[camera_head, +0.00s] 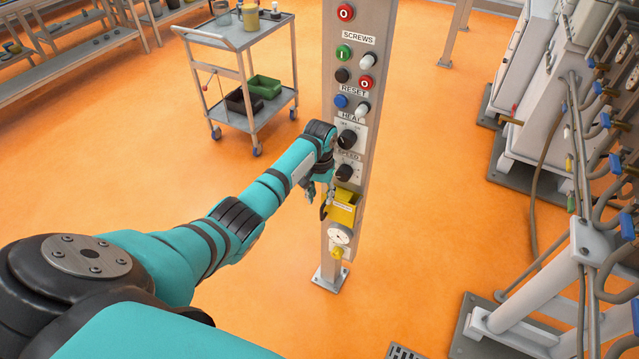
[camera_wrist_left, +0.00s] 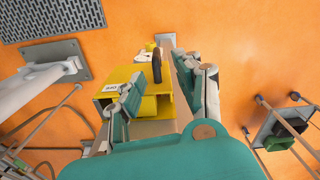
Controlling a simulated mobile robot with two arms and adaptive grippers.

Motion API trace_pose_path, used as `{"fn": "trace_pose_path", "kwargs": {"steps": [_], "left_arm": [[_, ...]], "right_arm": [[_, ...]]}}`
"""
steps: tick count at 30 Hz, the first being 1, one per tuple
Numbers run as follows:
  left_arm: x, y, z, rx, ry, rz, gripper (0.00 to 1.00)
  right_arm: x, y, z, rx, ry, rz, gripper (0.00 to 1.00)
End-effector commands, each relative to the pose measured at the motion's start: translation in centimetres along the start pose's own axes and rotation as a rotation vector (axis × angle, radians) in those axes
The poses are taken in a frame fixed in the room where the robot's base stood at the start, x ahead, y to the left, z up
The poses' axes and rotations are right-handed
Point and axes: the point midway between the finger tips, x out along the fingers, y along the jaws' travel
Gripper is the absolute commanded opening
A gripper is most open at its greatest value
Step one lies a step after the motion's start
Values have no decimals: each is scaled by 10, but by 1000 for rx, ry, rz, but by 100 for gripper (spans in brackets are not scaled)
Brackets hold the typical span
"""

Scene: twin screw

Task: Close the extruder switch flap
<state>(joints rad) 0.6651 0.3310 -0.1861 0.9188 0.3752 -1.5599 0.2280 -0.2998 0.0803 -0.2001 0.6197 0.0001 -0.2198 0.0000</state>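The yellow switch box (camera_head: 343,208) is mounted low on the grey control column, below the SPEED knob. In the left wrist view the yellow box (camera_wrist_left: 160,105) shows beyond my fingers, with a label on its face and a dark upright lever or handle (camera_wrist_left: 157,66) at its far side. I cannot clearly tell the flap apart from the box or read its angle. My left gripper (camera_head: 322,190) is close to the left side of the box. In the wrist view its fingers (camera_wrist_left: 160,98) are spread apart with nothing clearly held between them. My right gripper is not in view.
A grey trolley (camera_head: 245,40) stands behind left. Machinery with hoses (camera_head: 590,150) fills the right side.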

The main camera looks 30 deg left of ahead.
Motion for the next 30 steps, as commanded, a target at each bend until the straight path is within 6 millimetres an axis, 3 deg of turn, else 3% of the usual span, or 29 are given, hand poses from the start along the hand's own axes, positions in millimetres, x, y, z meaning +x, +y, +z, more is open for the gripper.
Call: {"fn": "trace_pose_path", "kwargs": {"steps": [4,10,27,30], "left_arm": [[-28,-2,0,1,3,-1,34],[-48,-2,0,-1,1,0,34],[-51,-2,0,-1,0,-1,34],[-41,-2,4,2,-3,-4,34]], "right_arm": [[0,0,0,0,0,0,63],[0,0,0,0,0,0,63],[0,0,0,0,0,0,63],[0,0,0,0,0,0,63]]}}
